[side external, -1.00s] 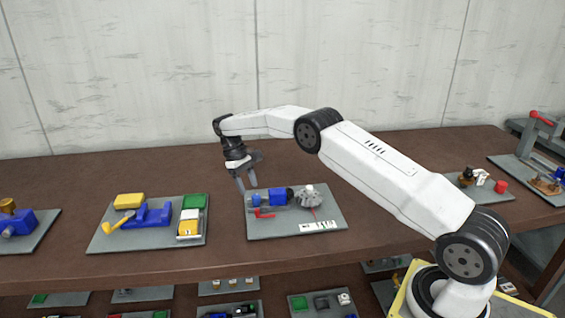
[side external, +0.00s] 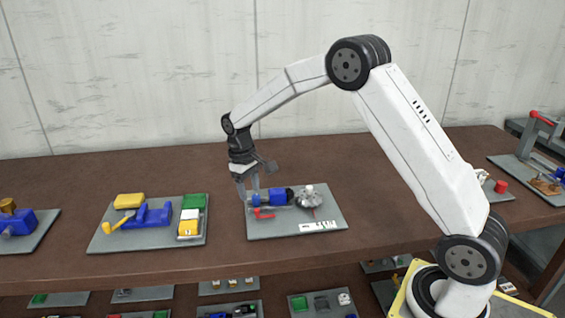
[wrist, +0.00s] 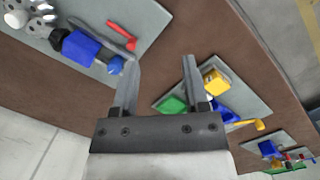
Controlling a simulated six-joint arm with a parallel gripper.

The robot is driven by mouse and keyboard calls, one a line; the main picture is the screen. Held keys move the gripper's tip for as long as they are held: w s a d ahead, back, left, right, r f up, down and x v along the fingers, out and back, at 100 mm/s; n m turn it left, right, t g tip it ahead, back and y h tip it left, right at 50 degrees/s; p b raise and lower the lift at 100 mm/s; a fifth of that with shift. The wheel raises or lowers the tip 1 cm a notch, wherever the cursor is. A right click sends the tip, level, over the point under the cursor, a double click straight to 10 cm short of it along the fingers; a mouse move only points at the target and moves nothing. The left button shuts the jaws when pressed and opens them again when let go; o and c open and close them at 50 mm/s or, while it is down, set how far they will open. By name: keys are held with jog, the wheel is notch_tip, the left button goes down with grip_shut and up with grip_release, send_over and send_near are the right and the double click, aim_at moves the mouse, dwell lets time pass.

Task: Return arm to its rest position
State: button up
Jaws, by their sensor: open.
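My gripper (side external: 249,188) is open and empty in the side view. It points down over the left edge of the middle grey plate (side external: 290,230), close to the blue part. In the wrist view my gripper (wrist: 160,68) shows its two fingers apart with only the table (wrist: 150,72) between them. The plate carries a blue motor-like part (side external: 277,196), a red piece (side external: 263,213) and a grey gear-like part (side external: 308,198). The blue part also shows in the wrist view (wrist: 80,46), left of the fingers. Whether a fingertip touches anything cannot be told.
A second plate with a blue jack (side external: 152,215), a yellow block (side external: 129,201) and a green block (side external: 194,201) lies to the left. More plates stand at both table ends and on a lower shelf. The table behind the plates is clear.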

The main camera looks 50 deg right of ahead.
jog(key=s+a+t, duration=0.2)
jog(key=s+a, duration=0.1)
jog(key=s, duration=0.7)
jog(key=s+a+t, duration=0.2)
jog(key=s+a, duration=0.1)
jog(key=s, duration=0.8)
jog(key=shift+s, duration=0.25)
jog(key=shift+r, duration=0.1)
